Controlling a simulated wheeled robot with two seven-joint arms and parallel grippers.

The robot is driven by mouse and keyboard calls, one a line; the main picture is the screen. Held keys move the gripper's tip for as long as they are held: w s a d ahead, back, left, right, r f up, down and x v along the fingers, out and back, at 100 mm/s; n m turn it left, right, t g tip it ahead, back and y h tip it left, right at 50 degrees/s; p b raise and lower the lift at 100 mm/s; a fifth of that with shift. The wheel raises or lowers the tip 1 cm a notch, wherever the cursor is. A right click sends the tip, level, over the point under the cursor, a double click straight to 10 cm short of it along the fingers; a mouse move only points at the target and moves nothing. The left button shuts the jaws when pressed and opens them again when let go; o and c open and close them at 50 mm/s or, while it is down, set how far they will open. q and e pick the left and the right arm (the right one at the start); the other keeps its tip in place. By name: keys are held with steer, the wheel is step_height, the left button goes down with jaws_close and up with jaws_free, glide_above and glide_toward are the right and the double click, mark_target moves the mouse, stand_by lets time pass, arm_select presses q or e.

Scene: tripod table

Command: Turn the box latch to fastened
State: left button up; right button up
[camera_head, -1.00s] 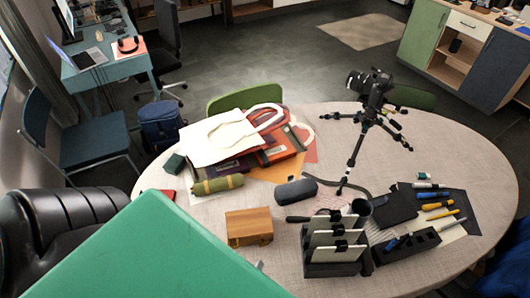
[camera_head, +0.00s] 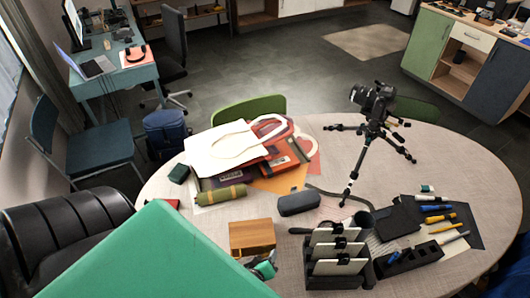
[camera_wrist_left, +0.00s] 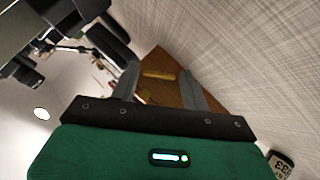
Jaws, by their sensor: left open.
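The small wooden box (camera_head: 252,236) sits closed on the near part of the round table. Its front face is partly covered by my left gripper (camera_head: 262,262) in the head view. In the left wrist view, the box (camera_wrist_left: 172,92) lies beyond and between the two grey fingers of my left gripper (camera_wrist_left: 160,84). A small brass-coloured bar, seemingly the latch (camera_wrist_left: 158,76), shows on the box between the fingers, which are open and hold nothing. Whether they touch the latch I cannot tell. My right gripper is not in view.
A black letter holder (camera_head: 338,268) with white cards stands right of the box. A grey case (camera_head: 299,203) and an olive roll (camera_head: 222,194) lie behind it. A camera on a tripod (camera_head: 372,105) stands farther back.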

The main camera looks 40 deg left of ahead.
arm_select(q)
steer(key=c, duration=0.7)
steer(key=shift+s+a+f+n+t+h+b, duration=0.1)
steer(key=shift+f+n+t+h+b, duration=0.3)
steer(key=shift+b, duration=0.3)
steer(key=n+t+b, duration=0.1)
steer(key=b, duration=0.2)
steer(key=t+h+b, duration=0.1)
steer(key=b, duration=0.3)
steer(key=shift+s+a+f+n+t, duration=0.1)
steer(key=shift+s+n+t, duration=0.05)
steer(key=shift+n+t, duration=0.2)
steer(key=shift+r+b, duration=0.2)
steer(key=shift+b, duration=0.5)
steer(key=shift+r, duration=0.1)
steer(key=o, duration=0.7)
